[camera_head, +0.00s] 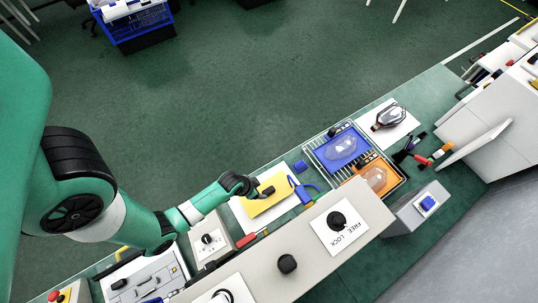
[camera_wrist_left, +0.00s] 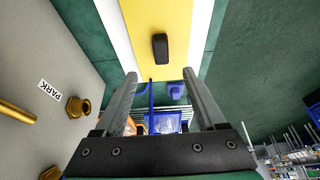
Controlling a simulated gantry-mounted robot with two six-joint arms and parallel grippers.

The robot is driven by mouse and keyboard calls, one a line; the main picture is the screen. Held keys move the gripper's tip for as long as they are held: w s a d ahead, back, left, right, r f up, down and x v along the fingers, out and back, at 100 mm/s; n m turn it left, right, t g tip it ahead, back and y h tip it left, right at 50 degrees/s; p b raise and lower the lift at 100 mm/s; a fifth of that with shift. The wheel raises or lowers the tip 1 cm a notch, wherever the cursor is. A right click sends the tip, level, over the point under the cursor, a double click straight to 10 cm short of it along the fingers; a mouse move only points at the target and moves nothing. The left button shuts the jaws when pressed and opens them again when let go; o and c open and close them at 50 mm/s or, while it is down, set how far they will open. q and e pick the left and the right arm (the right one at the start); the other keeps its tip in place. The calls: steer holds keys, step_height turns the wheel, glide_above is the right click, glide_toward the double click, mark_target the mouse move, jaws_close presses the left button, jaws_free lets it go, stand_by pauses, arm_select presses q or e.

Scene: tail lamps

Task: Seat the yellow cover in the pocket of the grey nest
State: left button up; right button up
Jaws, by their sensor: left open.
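The yellow cover (camera_head: 257,206) lies on a white sheet near the middle of the bench in the head view. A black block-like handle stands on it. In the left wrist view the yellow cover (camera_wrist_left: 175,20) fills the top middle, with the black handle beyond my fingertips. My left gripper (camera_head: 247,187) is over the left part of the cover. In the left wrist view my left gripper (camera_wrist_left: 160,77) is open, with nothing between its fingers. I cannot make out a grey nest or its pocket for certain. My right gripper is in neither view.
A grey panel with knobs, marked FREE and LOCK (camera_head: 352,235), runs along the near side. A blue tray (camera_head: 337,150) and an orange tray (camera_head: 391,186) stand to the right. A grey box with a dial (camera_head: 221,249) is at the left. A brass fitting (camera_wrist_left: 78,110) stands left of my fingers.

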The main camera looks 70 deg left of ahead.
arm_select(q)
steer(key=b, duration=0.4)
glide_above(268, 191)
steer(key=s, duration=0.3)
steer(key=f, duration=0.3)
steer(key=d+f, duration=0.1)
steer(key=f, duration=0.1)
steer(key=shift+w, duration=0.25)
steer(key=shift+w+a, duration=0.1)
steer(key=b+x, duration=0.3)
steer(key=x, duration=0.1)
steer(key=shift+a+f+b, duration=0.1)
steer(key=shift+f+b, duration=0.25)
steer(key=shift+b, duration=0.05)
steer(key=shift+w+f, duration=0.1)
steer(key=shift+f, duration=0.15)
steer(key=shift+r, duration=0.1)
jaws_close()
